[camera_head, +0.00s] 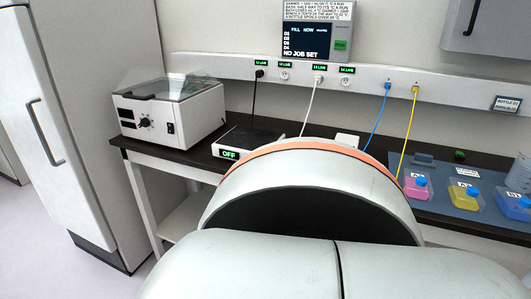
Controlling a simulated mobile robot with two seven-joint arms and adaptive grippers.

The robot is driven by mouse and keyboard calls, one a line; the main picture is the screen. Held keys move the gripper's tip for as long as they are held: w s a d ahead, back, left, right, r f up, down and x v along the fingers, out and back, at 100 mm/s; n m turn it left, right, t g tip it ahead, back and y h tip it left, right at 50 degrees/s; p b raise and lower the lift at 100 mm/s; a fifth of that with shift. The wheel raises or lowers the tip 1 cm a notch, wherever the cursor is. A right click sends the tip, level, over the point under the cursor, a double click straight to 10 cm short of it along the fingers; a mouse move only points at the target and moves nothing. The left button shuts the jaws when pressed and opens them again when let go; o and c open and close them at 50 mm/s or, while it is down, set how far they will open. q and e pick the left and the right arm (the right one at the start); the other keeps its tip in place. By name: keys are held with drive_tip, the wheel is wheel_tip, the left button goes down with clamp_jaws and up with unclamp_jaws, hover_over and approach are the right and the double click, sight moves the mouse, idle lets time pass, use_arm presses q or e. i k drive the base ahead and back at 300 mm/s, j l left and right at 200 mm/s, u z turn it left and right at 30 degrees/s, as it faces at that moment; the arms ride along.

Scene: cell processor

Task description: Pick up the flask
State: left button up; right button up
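Three small flat flasks with blue caps stand on a blue tray (436,208) at the right of the bench: a pink one (414,191), a yellow one (461,198) and a blue one (508,208). I cannot tell which one the task means. The blue one is close to the right picture edge. My own large grey arm link with an orange ring fills the lower middle and hides the bench's middle. Neither of my grippers is in view.
A white centrifuge-like machine (170,112) with a clear lid stands on the dark bench (200,155). Beside it is a flat black device (245,141) reading OFF. A wall screen (315,38) reads NO JOB SET. Cables hang from the wall rail. A tall white cabinet (60,100) stands left.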

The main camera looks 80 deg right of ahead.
sight(465, 194)
drive_tip(key=k+l+z, duration=0.15)
drive_tip(key=z, duration=3.8)
